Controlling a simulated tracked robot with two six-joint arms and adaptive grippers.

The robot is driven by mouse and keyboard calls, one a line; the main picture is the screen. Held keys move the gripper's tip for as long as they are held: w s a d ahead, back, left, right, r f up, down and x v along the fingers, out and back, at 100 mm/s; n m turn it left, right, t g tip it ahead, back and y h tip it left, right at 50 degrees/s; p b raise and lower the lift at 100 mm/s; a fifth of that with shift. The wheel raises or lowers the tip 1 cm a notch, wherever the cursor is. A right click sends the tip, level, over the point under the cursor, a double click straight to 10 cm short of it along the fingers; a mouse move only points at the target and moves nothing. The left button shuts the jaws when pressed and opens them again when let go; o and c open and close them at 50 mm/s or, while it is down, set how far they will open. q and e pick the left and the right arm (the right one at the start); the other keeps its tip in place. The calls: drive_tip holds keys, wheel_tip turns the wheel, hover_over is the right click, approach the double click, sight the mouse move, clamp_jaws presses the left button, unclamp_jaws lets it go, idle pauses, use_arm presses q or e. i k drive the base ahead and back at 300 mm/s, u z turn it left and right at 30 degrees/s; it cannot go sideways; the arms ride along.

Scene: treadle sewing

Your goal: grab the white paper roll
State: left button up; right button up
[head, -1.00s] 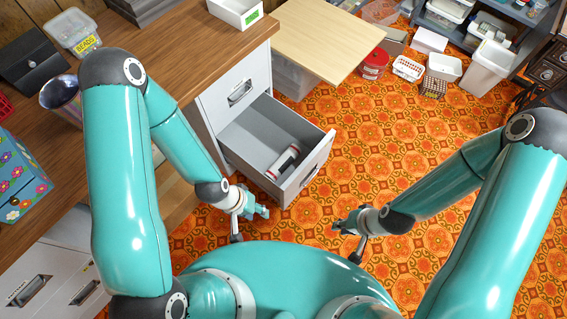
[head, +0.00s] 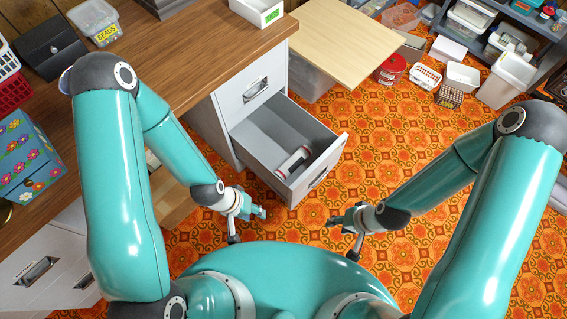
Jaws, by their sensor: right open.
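A white roll (head: 293,161) with dark and red bands at its ends lies in the open lower drawer (head: 318,178) of the desk, near the drawer's front. It looks like the white paper roll. My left gripper (head: 259,211) is in front of and below the drawer, apart from it and from the roll. Whether its fingers are open is too small to tell. My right gripper (head: 334,220) is over the floor to the right of the drawer front, open and empty.
The wooden desk top (head: 200,50) lies at the left, with a flowered box (head: 30,165) and a BEADS container (head: 96,24) on it. A pale board (head: 345,40) juts out behind the drawer. Patterned floor (head: 390,135) is clear to the right.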

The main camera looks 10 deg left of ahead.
sight(293, 162)
drive_tip(key=z, duration=0.25)
drive_tip(key=i, duration=0.2)
drive_tip(key=u, duration=2.4)
drive_tip(key=i, duration=0.1)
drive_tip(key=u, duration=0.95)
drive_tip(key=k, duration=1.6)
drive_tip(key=z, duration=1.2)
drive_tip(key=i, duration=1)
